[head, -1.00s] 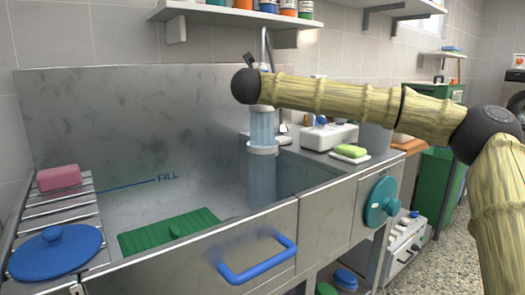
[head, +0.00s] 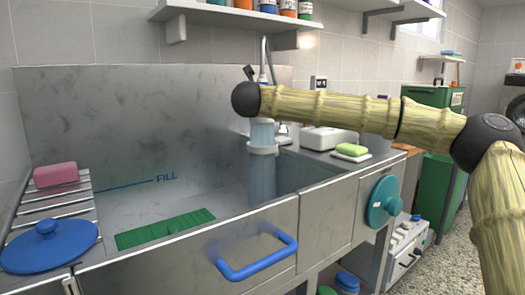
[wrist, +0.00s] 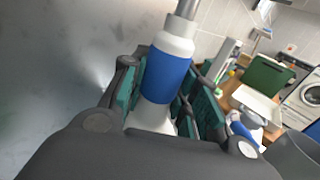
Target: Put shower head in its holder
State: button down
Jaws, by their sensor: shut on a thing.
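The shower head (wrist: 168,72) shows in the wrist view as a blue grip with a white collar, and a metal stem or hose runs on from the collar to the top edge. My gripper (wrist: 167,88) is shut on the blue grip, with a green-padded finger on each side. The spray end is hidden. I cannot tell whether that piece is the holder.
The steel sink (head: 120,85) holds a green slatted mat (head: 165,229). On the left rack are a pink sponge (head: 55,175) and a blue lid (head: 50,246). Green soap (head: 351,149) lies on the right counter. A shelf (head: 225,13) overhangs the back.

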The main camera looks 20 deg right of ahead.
jog(key=shift+f+b, duration=0.95)
jog(key=shift+f, duration=0.5)
jog(key=shift+f, duration=0.1)
jog(key=shift+f+b, duration=0.7)
jog(key=shift+f, duration=0.2)
jog(key=shift+f+b, duration=0.7)
jog(key=shift+f, duration=0.3)
jog(key=shift+f+b, duration=0.6)
jog(key=shift+f, duration=0.2)
jog(key=c, duration=1)
grip_release()
